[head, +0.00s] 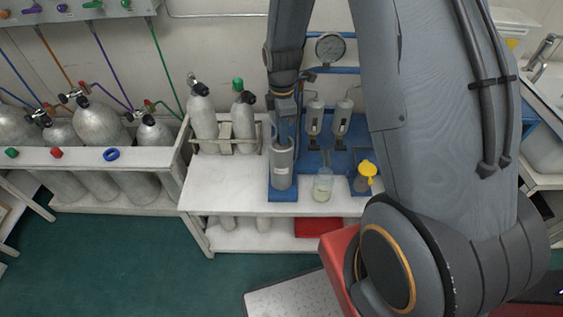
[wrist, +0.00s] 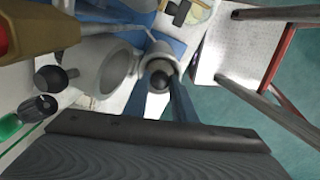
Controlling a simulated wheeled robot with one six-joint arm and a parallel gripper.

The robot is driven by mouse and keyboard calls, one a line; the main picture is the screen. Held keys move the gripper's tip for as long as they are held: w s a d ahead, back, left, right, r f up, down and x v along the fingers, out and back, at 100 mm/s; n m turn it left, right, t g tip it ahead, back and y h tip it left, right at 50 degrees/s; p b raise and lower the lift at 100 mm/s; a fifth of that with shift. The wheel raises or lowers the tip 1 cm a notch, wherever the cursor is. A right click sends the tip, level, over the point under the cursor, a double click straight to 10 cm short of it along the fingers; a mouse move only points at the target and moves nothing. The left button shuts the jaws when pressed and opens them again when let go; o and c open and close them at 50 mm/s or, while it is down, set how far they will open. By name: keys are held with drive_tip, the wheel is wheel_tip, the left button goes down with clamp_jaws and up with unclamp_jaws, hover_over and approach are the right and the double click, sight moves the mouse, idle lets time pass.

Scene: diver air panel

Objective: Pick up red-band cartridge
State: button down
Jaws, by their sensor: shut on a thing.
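My gripper (head: 285,125) reaches down at the blue-based stand on the white bench. In the wrist view my gripper (wrist: 159,98) has its two fingers shut on a pale cylinder with a dark round knob (wrist: 158,81), which appears to be the cartridge. No red band shows on it; the fingers hide part of its side. In the head view a grey canister (head: 281,170) stands upright directly below my gripper, on the blue base. A wide grey open-topped cylinder (wrist: 113,72) shows beside the held one in the wrist view. Whether the held cylinder is clear of its seat, I cannot tell.
A clear jar (head: 323,184) and a yellow-topped container (head: 366,176) stand right of the canister. Two grey bottles (head: 202,115) stand in a rack on the left. A gauge (head: 331,48) is behind. A red-and-yellow part (wrist: 35,28) is close in the wrist view.

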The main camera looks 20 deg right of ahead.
drive_tip(key=shift+r, duration=0.15)
wheel_tip(320, 180, up, 28)
drive_tip(key=b, duration=0.4)
idle(0.8)
